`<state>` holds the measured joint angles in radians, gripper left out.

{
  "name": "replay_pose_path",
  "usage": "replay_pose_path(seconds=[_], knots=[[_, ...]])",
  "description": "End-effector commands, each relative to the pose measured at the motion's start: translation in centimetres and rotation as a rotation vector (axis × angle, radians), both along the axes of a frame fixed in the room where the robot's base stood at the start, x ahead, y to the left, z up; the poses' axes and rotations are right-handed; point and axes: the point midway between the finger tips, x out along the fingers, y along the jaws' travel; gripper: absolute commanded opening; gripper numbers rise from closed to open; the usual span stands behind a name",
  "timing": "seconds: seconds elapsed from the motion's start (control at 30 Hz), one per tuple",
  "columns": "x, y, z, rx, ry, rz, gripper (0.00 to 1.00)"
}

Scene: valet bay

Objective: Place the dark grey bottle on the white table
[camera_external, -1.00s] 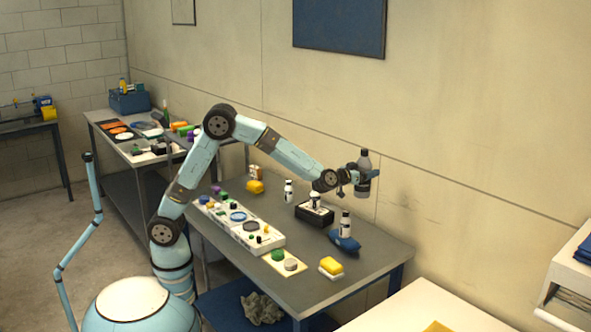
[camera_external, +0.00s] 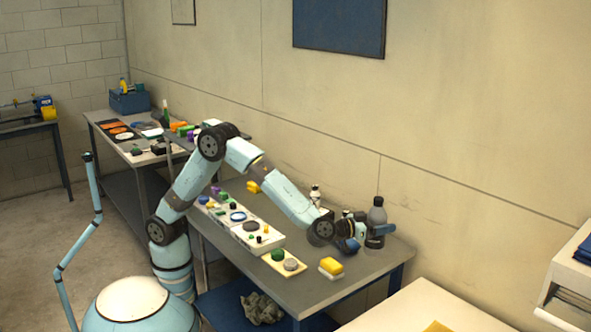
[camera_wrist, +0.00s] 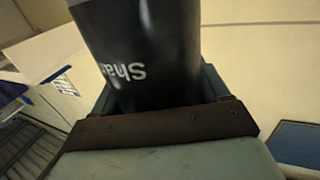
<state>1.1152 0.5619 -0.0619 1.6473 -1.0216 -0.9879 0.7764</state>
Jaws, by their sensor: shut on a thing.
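The dark grey bottle (camera_external: 376,215) is upright in my gripper (camera_external: 381,230), over or near the far right corner of the grey workbench (camera_external: 322,288). I cannot tell whether its base touches the bench. The jaws are shut around its lower body. In the wrist view the bottle (camera_wrist: 140,50) fills the space between the fingers, with part of its white lettering showing. The white table (camera_external: 420,310) is at the bottom right, in front of the workbench, and the bottle is apart from it.
A yellow sponge (camera_external: 331,267) lies on the workbench's near right part. A yellow item (camera_external: 437,327) lies at the white table's bottom edge. A white shelf unit (camera_external: 566,280) stands at the right. Much of the white table's visible top is clear. My arm hides several bench items.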

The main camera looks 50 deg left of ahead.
Motion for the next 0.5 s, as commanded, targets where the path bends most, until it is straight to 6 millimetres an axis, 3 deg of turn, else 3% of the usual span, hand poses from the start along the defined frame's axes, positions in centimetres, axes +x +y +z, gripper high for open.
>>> replay_pose_path(seconds=[0.17,0.5], knots=[[-2.3,-1.7,-0.8,0.002,-0.001,-0.020,0.19],[-2.2,-1.6,-9.2,0.005,0.000,-0.020,0.19]])
